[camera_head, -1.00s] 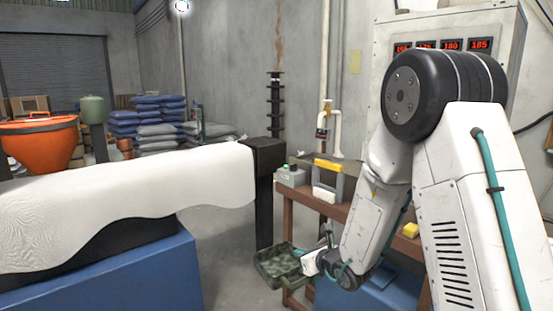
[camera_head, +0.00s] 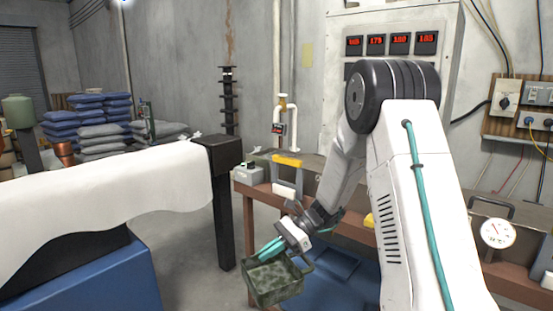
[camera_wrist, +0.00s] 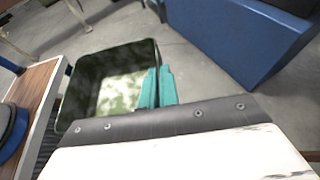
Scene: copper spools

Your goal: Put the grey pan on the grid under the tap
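The pan (camera_head: 276,286) is square, deep and mottled grey-green, with a loop handle at its right side. It hangs in the air in front of the workbench, slightly tilted. My gripper (camera_head: 268,249) has teal fingers shut on the pan's rim. In the wrist view, the fingers (camera_wrist: 157,88) are close together at the right wall of the pan (camera_wrist: 92,75), and the pan looks empty. A tap with a yellow part on white pipes (camera_head: 284,106) is on the wall behind the bench. I cannot make out a grid beneath it.
The brown workbench (camera_head: 345,230) carries a yellow-topped grey stand (camera_head: 287,162) and a small grey box (camera_head: 249,174). A black post (camera_head: 223,215) and a white-covered blue machine (camera_head: 150,275) stand at left.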

